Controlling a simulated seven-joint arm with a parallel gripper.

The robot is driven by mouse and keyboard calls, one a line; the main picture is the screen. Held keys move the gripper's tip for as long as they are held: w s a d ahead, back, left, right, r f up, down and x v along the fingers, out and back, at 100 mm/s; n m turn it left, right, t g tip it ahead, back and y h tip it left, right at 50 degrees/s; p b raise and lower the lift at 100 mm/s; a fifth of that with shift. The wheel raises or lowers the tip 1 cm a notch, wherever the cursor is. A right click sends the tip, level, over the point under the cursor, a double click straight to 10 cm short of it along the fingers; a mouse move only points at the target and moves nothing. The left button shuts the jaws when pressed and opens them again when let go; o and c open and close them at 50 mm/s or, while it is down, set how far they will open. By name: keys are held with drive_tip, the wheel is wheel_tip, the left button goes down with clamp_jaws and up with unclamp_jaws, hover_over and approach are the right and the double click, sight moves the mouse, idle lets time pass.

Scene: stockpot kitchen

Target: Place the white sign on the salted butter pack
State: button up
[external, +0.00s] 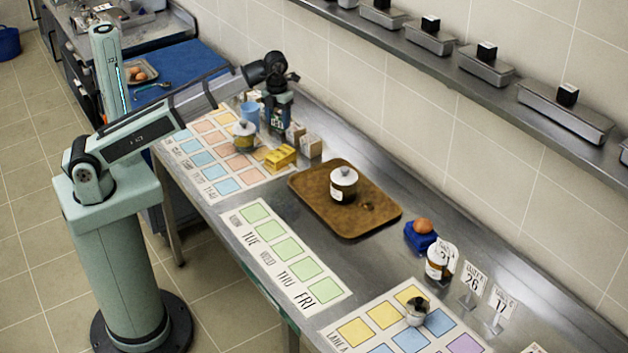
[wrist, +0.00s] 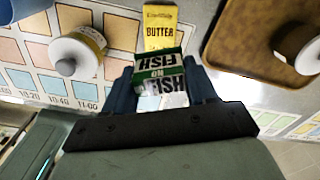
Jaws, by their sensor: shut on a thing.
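My gripper (external: 279,122) is above the left part of the counter. In the wrist view its fingers (wrist: 163,98) are shut on a small green, white and black FISH piece (wrist: 160,68) with large lettering. I cannot tell if this is the task's white sign. A yellow butter pack (wrist: 158,28) lies just beyond it, reading BUTTER; the small word above is unclear. In the external view yellow packs (external: 280,158) lie in front of my gripper, apart from it. White number signs (external: 474,280) stand at the right.
A brown tray (external: 372,222) with a lidded jar (external: 343,184) is right of the packs. Another jar (external: 244,135) and a blue cup (external: 249,115) stand on the left. Small boxes (external: 310,146) sit close to my gripper. A shelf (external: 410,45) runs along the wall.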

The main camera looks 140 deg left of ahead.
sight(280, 153)
drive_tip(key=shift+f, duration=5)
drive_tip(key=shift+f, duration=0.1)
drive_tip(key=o, duration=1)
drive_tip(key=shift+o, duration=0.2)
wheel_tip(280, 153, up, 12)
drive_tip(key=shift+r, duration=0.15)
